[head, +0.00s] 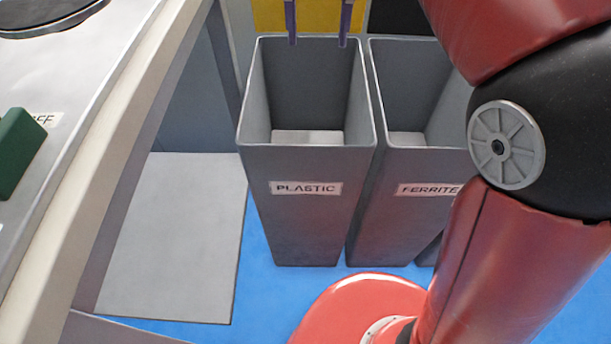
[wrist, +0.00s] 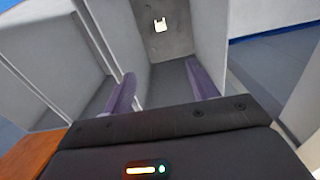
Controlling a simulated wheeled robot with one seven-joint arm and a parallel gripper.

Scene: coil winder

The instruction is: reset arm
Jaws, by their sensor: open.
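My gripper (head: 317,24) shows at the top of the head view as two purple fingers, spread apart with nothing between them. The fingertips are over the grey bin labelled PLASTIC (head: 308,215). In the wrist view my gripper (wrist: 160,88) is open above a grey bin (wrist: 212,40), its fingers spread at the near side of the opening. A small pale piece (wrist: 160,24) lies inside that bin. My red arm fills the right of the head view.
A second grey bin labelled FERRITE (head: 410,210) stands close on the right of the PLASTIC bin. A bench (head: 85,110) with a green block (head: 18,150) is on the left. Blue floor (head: 265,295) shows in front of the bins.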

